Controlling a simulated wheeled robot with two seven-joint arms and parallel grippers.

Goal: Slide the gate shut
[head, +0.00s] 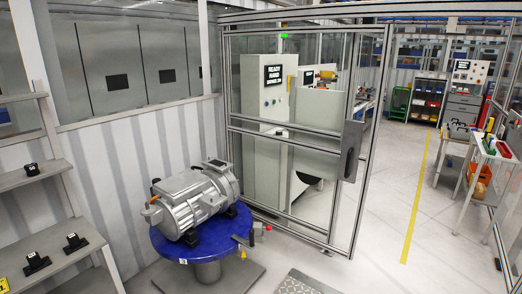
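The gate (287,135) is a tall metal-framed panel with clear glazing in the middle of the head view. A dark grey handle plate (350,150) with a slot sits on its right-hand upright. To the right of this upright the floor lies open, with no panel across it. A top rail (440,8) runs on to the right above that gap. Neither of my grippers is in view.
A blue round table (170,244) with a silver motor (192,199) stands left of the gate's foot. A metal tread plate (303,284) lies at the bottom. Shelves (50,250) stand at left, a cart (490,165) at right. Floor with a yellow line (415,200) is clear.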

